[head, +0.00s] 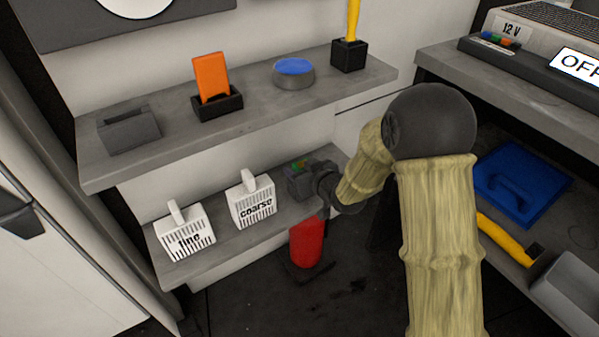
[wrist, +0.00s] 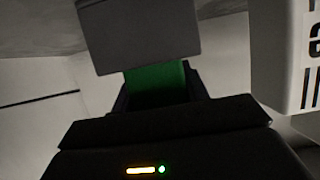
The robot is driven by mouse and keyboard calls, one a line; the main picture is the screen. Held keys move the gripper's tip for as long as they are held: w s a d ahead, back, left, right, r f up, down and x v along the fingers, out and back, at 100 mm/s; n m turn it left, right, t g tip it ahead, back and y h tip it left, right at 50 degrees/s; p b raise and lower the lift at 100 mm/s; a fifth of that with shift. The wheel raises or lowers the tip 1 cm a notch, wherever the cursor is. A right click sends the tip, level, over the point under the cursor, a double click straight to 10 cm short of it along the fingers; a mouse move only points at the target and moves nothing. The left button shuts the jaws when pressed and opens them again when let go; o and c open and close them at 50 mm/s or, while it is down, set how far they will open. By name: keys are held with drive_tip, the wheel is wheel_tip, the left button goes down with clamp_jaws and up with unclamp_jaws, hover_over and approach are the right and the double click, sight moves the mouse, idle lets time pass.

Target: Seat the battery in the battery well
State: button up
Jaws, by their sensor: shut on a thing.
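My gripper (head: 325,187) is at the right end of the lower shelf, against a small dark grey box with green and orange marks on top (head: 299,178). In the wrist view my gripper (wrist: 158,94) is shut on a green block (wrist: 158,80), which I take to be the battery. A grey block (wrist: 140,36) is close in front of the green block and hides its far end. I cannot tell whether the battery is inside a well or only touching it. An orange bar and a green light glow on the dark body at the bottom of the wrist view.
The white coarse box (head: 252,203) is close beside my gripper, with the fine box (head: 185,234) farther left. The upper shelf (head: 160,165) overhangs them. A red cylinder (head: 307,243) stands below the shelf end. A bench with a blue tray (head: 521,190) is at right.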

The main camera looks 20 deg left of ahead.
drive_tip(key=o, duration=1.2)
drive_tip(key=shift+r, duration=0.15)
drive_tip(key=shift+s+d, duration=0.1)
drive_tip(key=shift+d, duration=0.1)
drive_tip(key=p+v, duration=0.3)
drive_tip(key=v, duration=0.8)
drive_tip(key=shift+s+d+r, duration=0.1)
drive_tip(key=shift+s+d, duration=0.1)
drive_tip(key=shift+s, duration=0.05)
drive_tip(key=shift+d, duration=0.1)
